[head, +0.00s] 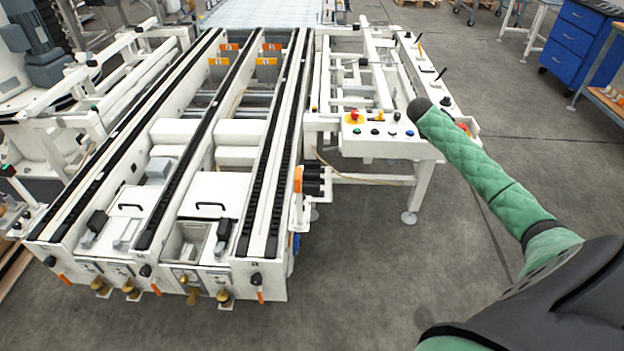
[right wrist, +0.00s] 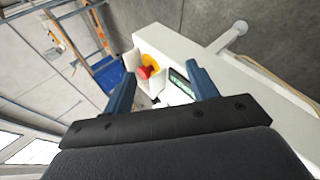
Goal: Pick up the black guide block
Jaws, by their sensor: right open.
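I cannot pick out the black guide block with certainty. Small black blocks show on the conveyor's near end in the head view, one at the left (head: 97,221) and one at the right (head: 225,230). My right gripper (right wrist: 160,70) is open in the right wrist view, its two blue-grey fingers apart with nothing visibly held. Beyond the fingertips are a red button on a yellow base (right wrist: 147,68) and a small dark display. In the head view my right arm's green sleeve reaches the control table, and its dark end hides the gripper. My left gripper is out of view.
The white control table (head: 385,150) carries a red-yellow button (head: 354,118), small buttons and black-handled levers. The conveyor (head: 220,110) with black tracks fills the left. A blue drawer cabinet (head: 575,45) stands at the far right. The grey floor between is clear.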

